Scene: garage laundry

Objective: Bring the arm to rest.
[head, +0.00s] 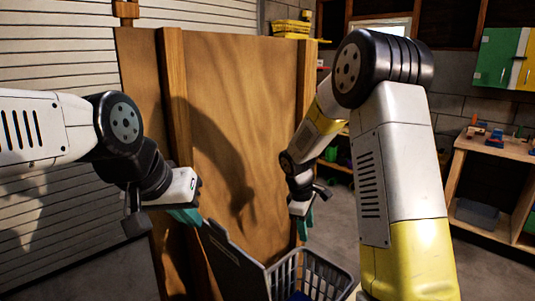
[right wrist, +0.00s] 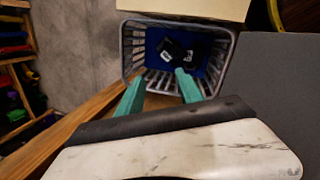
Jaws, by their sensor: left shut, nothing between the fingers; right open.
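My right arm bends down from the right in the head view. My right gripper (head: 302,222) hangs at the basket's back edge, its teal fingers pointing down. In the right wrist view its two fingers (right wrist: 160,92) are spread apart with nothing between them. My left arm comes in from the left. My left gripper (head: 190,217) has its teal fingers shut and empty, close to the top of a dark grey panel (head: 232,262). Whether they touch the panel I cannot tell.
A grey slatted basket (head: 325,262) stands below my right gripper. Dark items (right wrist: 178,50) lie on its blue bottom. A tall wooden panel (head: 245,120) stands behind both grippers. A wooden workbench (head: 490,150) is at the far right. Concrete floor (head: 335,205) shows clear behind the basket.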

